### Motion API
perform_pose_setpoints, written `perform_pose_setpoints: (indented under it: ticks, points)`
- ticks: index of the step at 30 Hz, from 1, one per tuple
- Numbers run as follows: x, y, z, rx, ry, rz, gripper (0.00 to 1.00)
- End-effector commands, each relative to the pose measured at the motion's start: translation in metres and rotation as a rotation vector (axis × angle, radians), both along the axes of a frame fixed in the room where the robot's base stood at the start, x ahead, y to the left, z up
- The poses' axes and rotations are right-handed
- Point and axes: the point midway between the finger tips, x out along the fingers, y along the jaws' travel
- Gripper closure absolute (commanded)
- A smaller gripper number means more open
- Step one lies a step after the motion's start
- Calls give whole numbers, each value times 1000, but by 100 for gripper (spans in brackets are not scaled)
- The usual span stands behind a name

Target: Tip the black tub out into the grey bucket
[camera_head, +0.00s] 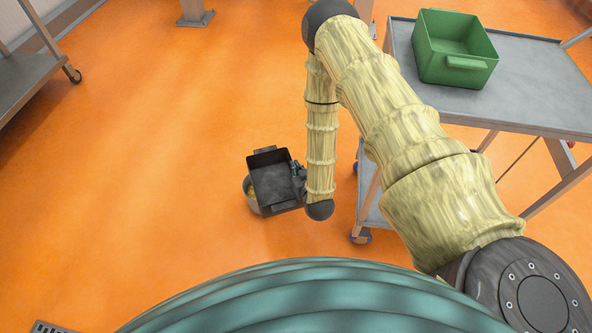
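The black tub (272,184) is at the lower middle of the head view, above the floor and over the grey bucket (249,205). Its open top faces my camera and its inside looks dark, with no contents that I can make out. My gripper (298,174) is at the tub's right side and appears shut on its wall; the fingers are small and partly hidden. The bucket stands on the floor, mostly hidden under the tub. Only its left edge shows, with something yellowish inside.
A grey cart (545,104) stands at the right, close beside my arm, with a green bin (455,50) on top. Another grey cart (25,80) is at the far left. A post foot (195,18) stands at the back. The orange floor left of the bucket is clear.

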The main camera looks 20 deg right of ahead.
Motion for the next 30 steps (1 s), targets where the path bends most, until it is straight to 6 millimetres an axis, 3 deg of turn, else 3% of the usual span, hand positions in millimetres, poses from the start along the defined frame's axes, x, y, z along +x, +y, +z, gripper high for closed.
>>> perform_pose_setpoints:
  ticks: [14, 30]
  points:
    - [0, 0, 9, 0, 0, 0, 100]
    - [0, 0, 49, 0, 0, 0, 100]
